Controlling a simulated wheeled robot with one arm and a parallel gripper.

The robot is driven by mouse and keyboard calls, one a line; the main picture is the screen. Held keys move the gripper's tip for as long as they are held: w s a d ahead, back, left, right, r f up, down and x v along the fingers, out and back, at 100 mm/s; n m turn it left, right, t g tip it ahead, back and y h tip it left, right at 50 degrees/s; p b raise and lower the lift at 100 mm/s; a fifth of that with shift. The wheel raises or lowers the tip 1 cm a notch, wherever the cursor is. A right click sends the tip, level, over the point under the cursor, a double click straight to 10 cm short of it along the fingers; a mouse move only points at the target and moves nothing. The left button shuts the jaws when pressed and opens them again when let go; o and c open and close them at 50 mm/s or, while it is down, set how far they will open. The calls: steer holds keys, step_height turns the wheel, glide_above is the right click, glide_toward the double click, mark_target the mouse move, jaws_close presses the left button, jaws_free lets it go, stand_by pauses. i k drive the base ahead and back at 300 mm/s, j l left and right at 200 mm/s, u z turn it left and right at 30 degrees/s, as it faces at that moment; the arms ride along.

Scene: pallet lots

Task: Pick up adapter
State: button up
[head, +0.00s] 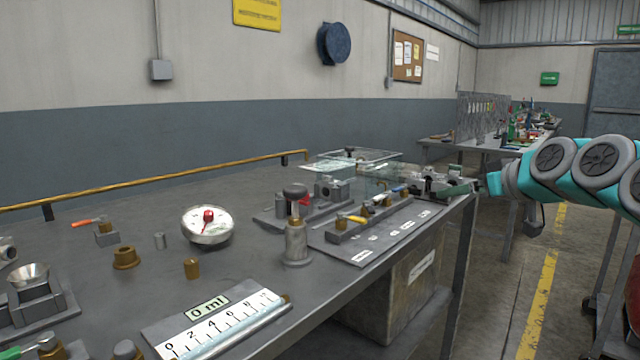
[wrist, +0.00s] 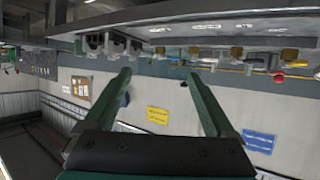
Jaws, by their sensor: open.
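Which part is the adapter is not certain. A flanged brass fitting (head: 126,257) and a small brass cylinder (head: 192,268) stand on the left part of the grey bench (head: 90,215). A small grey cylinder (head: 160,241) stands between and behind them. My gripper (wrist: 157,78) is open, with nothing between its two green fingers in the wrist view. In the head view my arm is at the right, beyond the bench's right edge, far from the brass parts. The wrist view is upside down, with the bench along its top.
A round gauge (head: 207,225), a knobbed metal post (head: 296,228) and a valve board (head: 372,240) stand on the bench. A scale plate labelled 0 ml (head: 215,322) lies at the front. A yellow rail (head: 150,182) runs along the back. The aisle floor is at right.

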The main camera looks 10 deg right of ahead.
mark_target(325, 193)
steer(key=i+j, duration=0.1)
steer(key=i, duration=0.2)
steer(key=i+j, duration=0.1)
steer(key=i, duration=0.25)
steer(key=k+l+u, duration=0.1)
steer(key=u, duration=0.3)
steer(key=k+l+u, duration=0.15)
steer(key=u, duration=0.3)
steer(key=k+u, duration=0.1)
steer(key=u, duration=0.3)
